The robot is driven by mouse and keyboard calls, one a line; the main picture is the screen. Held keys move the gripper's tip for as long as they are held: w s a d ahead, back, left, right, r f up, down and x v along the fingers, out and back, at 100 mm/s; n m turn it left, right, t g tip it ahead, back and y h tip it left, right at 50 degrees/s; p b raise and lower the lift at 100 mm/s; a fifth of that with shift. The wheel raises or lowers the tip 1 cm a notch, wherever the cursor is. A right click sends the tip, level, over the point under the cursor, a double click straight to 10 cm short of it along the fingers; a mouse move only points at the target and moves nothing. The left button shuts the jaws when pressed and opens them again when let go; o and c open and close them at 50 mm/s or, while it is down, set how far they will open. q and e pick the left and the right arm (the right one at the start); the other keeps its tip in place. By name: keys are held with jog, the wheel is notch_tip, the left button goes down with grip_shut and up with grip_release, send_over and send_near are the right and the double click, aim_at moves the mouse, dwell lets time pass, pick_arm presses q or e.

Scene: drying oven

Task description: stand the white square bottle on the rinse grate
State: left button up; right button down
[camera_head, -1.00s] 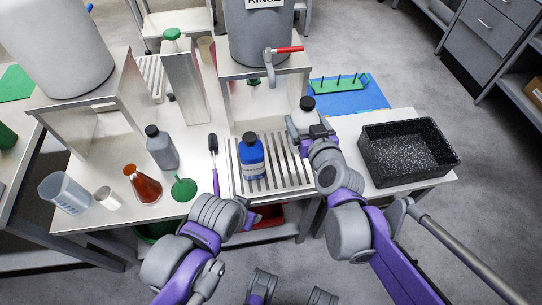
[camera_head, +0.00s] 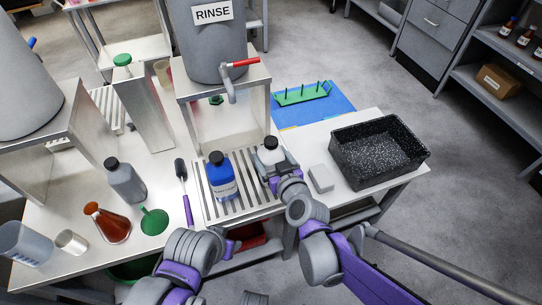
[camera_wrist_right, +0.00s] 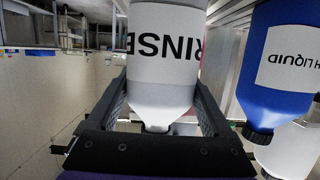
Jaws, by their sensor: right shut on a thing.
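The white square bottle (camera_head: 270,152) with its dark cap is in my right gripper (camera_head: 279,168), upright at the right end of the rinse grate (camera_head: 236,207). Whether its base touches the slats is hidden by the gripper. In the right wrist view, the fingers (camera_wrist_right: 160,110) stand on either side of a white bottle body (camera_wrist_right: 158,85) with RINSE lettering, upside down in that picture. A blue bottle (camera_head: 221,178) with a dark cap stands on the grate to its left. My left gripper (camera_head: 232,244) is low in front of the table; its fingers are not clear.
The grey RINSE tank (camera_head: 209,50) with a red-handled tap stands behind the grate. A pale block (camera_head: 321,178) and a black speckled tub (camera_head: 345,165) are to the right. A brush (camera_head: 186,205), grey bottle (camera_head: 125,182) and green funnel (camera_head: 154,221) are to the left.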

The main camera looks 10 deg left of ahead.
jog(key=shift+f, duration=0.15)
grip_release()
jog(key=shift+s+d+r, duration=0.1)
jog(key=shift+s+r, duration=0.05)
jog(key=shift+r, duration=0.15)
jog(key=p+v, duration=0.2)
jog(key=v, duration=0.9)
jog(key=shift+s+d, duration=0.2)
jog(key=shift+d, duration=0.1)
